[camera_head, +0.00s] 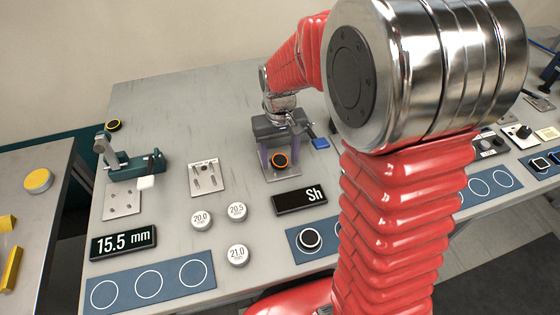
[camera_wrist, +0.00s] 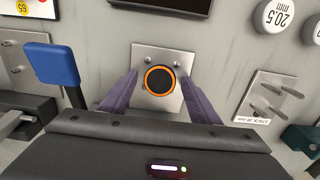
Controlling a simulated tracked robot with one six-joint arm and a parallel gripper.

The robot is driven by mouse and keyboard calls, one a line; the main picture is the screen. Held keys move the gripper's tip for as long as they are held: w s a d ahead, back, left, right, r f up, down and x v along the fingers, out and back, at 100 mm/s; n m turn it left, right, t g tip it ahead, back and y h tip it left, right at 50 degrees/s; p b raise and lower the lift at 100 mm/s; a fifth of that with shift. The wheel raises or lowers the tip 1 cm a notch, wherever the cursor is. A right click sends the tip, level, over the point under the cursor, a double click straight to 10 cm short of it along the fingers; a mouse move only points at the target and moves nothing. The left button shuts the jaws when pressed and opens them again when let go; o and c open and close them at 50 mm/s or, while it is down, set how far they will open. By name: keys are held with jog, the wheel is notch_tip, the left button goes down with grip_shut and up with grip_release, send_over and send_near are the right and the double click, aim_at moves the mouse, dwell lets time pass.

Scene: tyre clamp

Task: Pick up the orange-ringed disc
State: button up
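The black disc with an orange ring (camera_head: 280,160) is at a small metal plate (camera_head: 281,175) on the grey bench. In the wrist view the disc (camera_wrist: 160,80) appears over the middle of the plate (camera_wrist: 143,52), between my two purple fingers. My gripper (camera_head: 276,152) is open, with one finger on each side of the disc. In the wrist view a gap shows between each finger of my gripper (camera_wrist: 160,78) and the disc. I cannot tell how far the fingertips are above the plate.
A blue block (camera_wrist: 50,65) shows left in the wrist view. The back of the bench is clear.

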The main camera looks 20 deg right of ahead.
aim_at(280, 160)
jog(key=c, duration=1)
jog(key=shift+c, duration=0.2)
jog(key=shift+r, duration=0.1)
notch_tip(280, 160, up, 10)
jog(key=shift+s, duration=0.1)
dwell(0.5)
